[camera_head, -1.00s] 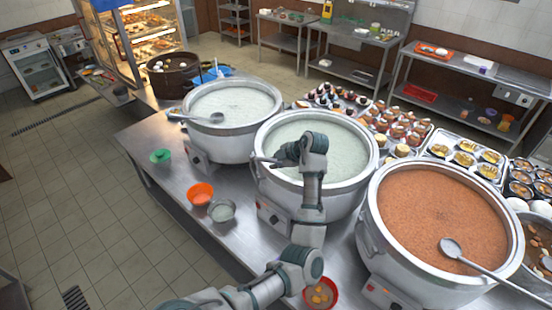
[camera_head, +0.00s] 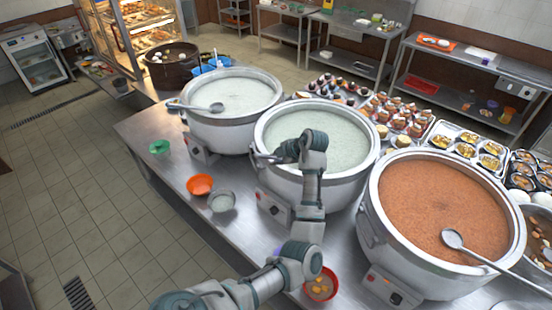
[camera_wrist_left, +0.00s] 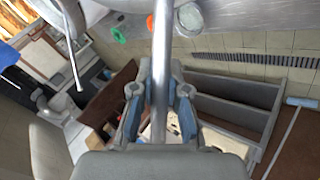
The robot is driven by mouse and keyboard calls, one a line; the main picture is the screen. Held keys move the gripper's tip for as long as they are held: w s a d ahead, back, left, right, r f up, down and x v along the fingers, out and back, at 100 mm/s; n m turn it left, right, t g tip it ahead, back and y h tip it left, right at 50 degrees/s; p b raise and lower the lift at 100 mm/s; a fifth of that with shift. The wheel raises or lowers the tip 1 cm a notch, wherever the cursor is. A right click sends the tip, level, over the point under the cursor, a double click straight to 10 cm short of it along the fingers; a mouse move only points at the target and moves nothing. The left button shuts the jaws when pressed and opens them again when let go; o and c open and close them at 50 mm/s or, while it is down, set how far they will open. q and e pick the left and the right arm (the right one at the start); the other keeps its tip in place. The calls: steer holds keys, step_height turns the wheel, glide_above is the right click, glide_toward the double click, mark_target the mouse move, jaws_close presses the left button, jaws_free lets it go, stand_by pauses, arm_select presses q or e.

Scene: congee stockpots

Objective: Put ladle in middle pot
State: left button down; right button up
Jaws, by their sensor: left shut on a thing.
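The middle pot (camera_head: 350,195) is a large steel stockpot of pale congee. My left gripper (camera_head: 264,157) is at its left rim, with my wrist over the congee. In the left wrist view my left gripper (camera_wrist_left: 160,100) is shut on a straight metal handle (camera_wrist_left: 163,50), which looks like a ladle's. The bowl of this ladle is not visible. Another ladle (camera_head: 216,107) rests in the left pot (camera_head: 225,142), its handle over the rim. A third ladle (camera_head: 453,239) lies in the right pot (camera_head: 385,245) of orange-brown congee. My right gripper is not in view.
An orange bowl (camera_head: 200,184), a pale bowl (camera_head: 222,201) and a red bowl (camera_head: 320,285) stand along the counter's front edge. A green item (camera_head: 159,147) lies near the left pot. Trays of food (camera_head: 468,147) fill the area behind the pots.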

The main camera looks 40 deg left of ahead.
arm_select(q)
steer(key=shift+f, duration=0.2)
stand_by(0.5)
steer(key=c, duration=1.1)
jaws_free()
steer(key=v, duration=1.2)
steer(key=shift+d, duration=0.2)
steer(key=shift+a+f, duration=0.1)
steer(key=shift+a, duration=0.05)
